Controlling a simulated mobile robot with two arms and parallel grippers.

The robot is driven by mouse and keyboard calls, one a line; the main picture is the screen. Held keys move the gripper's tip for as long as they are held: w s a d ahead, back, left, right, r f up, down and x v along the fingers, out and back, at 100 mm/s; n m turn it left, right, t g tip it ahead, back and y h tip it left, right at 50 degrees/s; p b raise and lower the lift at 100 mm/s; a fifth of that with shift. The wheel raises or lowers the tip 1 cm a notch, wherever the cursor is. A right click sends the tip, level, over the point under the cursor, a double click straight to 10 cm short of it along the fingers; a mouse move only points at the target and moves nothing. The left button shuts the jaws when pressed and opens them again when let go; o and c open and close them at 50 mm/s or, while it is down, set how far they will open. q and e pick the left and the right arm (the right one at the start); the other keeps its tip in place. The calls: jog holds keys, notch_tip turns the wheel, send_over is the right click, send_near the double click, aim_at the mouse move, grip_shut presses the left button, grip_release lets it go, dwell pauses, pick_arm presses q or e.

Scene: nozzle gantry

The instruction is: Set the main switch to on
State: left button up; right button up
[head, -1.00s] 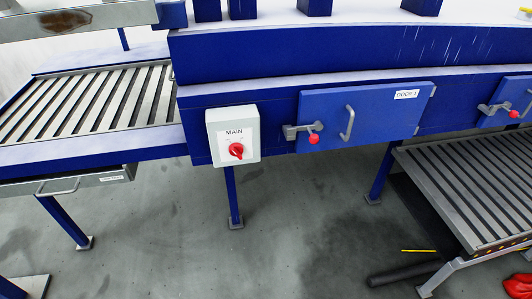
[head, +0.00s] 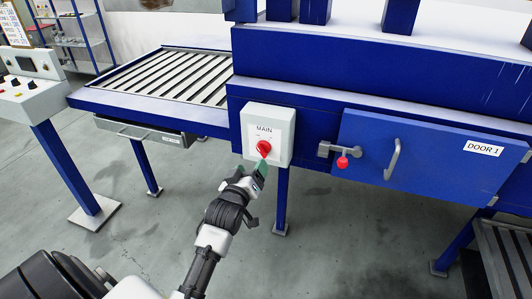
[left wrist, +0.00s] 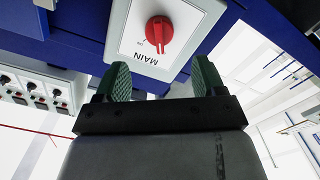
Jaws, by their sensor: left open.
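The main switch is a red rotary knob (head: 264,148) on a grey-white box (head: 283,122) labelled MAIN, fixed to the blue machine frame. My left gripper (head: 253,173) is just below and in front of the knob in the head view. In the left wrist view the knob (left wrist: 159,31) is beyond the open fingers (left wrist: 160,80), with nothing between them. The knob's handle looks tilted in the head view. I cannot read its position marks clearly. My right gripper is not in view.
A blue door (head: 430,155) labelled DOOR 1, with a latch and red knob (head: 342,163), is right of the box. A roller conveyor (head: 170,78) and a drawer (head: 145,133) are to the left. A control panel (head: 28,95) stands at the far left. Floor below is clear.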

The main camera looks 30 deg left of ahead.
aim_at(261, 153)
pick_arm(q)
jog(key=x, duration=0.7)
jog(key=shift+w+d+p, duration=0.1)
jog(key=shift+p, duration=0.25)
jog(key=shift+w, duration=0.55)
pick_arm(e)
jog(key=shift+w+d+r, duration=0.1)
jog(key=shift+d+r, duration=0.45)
pick_arm(q)
jog(key=shift+c, duration=0.5)
